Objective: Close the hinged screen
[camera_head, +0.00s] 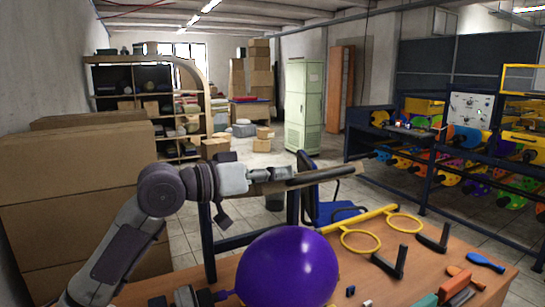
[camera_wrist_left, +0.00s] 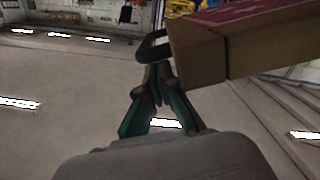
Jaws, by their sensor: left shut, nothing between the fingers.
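The hinged screen (camera_head: 325,179) shows nearly edge-on in the head view as a long, thin, brown-grey frame, raised above the table and tilted slightly. In the left wrist view its wooden frame (camera_wrist_left: 210,50) fills the top right, with a magenta face above, and a dark handle (camera_wrist_left: 150,45) sticks out from its end. My left gripper (camera_head: 285,173) is at the screen's left end. Its fingers (camera_wrist_left: 157,68) are shut with nothing between them, close beside the frame and handle; I cannot tell whether they touch. My right gripper is not in view.
A purple balloon (camera_head: 287,268) stands below the screen on the wooden table (camera_head: 425,258). A yellow two-ring tool (camera_head: 360,240), dark upright handles (camera_head: 400,262) and small tools lie to the right. Cardboard boxes (camera_head: 75,195) stand at the left, and a blue chair (camera_head: 330,210) is behind the table.

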